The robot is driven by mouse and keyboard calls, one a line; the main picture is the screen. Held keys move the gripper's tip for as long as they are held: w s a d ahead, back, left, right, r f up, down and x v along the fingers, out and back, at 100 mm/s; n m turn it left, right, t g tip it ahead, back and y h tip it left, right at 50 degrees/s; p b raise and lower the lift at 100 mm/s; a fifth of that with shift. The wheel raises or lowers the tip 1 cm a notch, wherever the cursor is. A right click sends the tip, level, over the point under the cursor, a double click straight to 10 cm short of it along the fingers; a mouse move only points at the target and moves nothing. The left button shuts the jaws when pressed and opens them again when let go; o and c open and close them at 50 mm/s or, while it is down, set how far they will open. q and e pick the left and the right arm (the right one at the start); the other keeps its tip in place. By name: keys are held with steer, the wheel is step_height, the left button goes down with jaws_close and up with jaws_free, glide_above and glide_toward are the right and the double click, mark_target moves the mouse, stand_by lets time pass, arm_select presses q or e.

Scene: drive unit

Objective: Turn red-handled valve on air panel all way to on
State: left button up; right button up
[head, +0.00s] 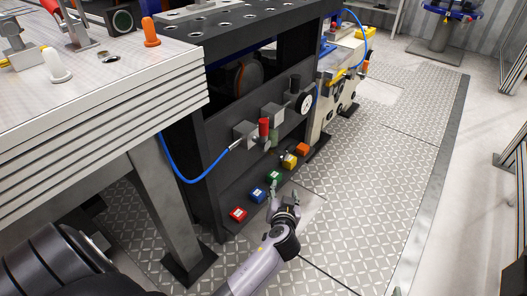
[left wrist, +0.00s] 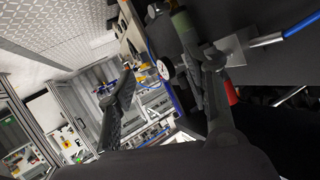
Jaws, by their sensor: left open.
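The air panel (head: 222,163) is the dark side of the drive unit. The red-handled valve (head: 263,127) sits on it, next to a grey block with a blue hose. In the left wrist view the red handle (left wrist: 231,90) shows at the right, partly hidden behind a finger. My left gripper (head: 284,192) is open and empty, below and a little right of the valve in the head view, apart from it. In the left wrist view its two fingers (left wrist: 168,68) stand wide apart. My right gripper is not in view.
A round gauge (head: 305,103) and grey blocks sit right of the valve. A row of coloured boxes, including a red one (head: 238,214) and a blue one (head: 258,195), runs below. The blue hose (head: 190,180) loops left. A ribbed workbench (head: 110,110) stands at left. Floor at right is free.

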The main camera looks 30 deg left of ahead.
arm_select(q)
step_height(320, 180, up, 5)
steer(key=a+n+t+y+b, duration=0.1)
steer(key=a+n+y+b, duration=0.2)
steer(key=b, duration=0.1)
steer(key=n+y+b, duration=0.2)
glide_toward(264, 131)
steer(key=shift+t, duration=0.3)
steer(key=x, duration=0.3)
steer(key=b+x, duration=0.1)
steer(key=x, duration=0.6)
steer(key=shift+w+a+f, duration=0.15)
steer(key=shift+a+f, duration=0.05)
steer(key=shift+f, duration=0.1)
steer(key=shift+w+a+b, duration=0.35)
steer(key=shift+w+a, duration=0.05)
steer(key=shift+w, duration=0.05)
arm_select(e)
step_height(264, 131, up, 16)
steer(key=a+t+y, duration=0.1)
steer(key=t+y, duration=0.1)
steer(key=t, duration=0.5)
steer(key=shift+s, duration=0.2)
arm_select(q)
steer(key=shift+c, duration=0.3)
jaws_close()
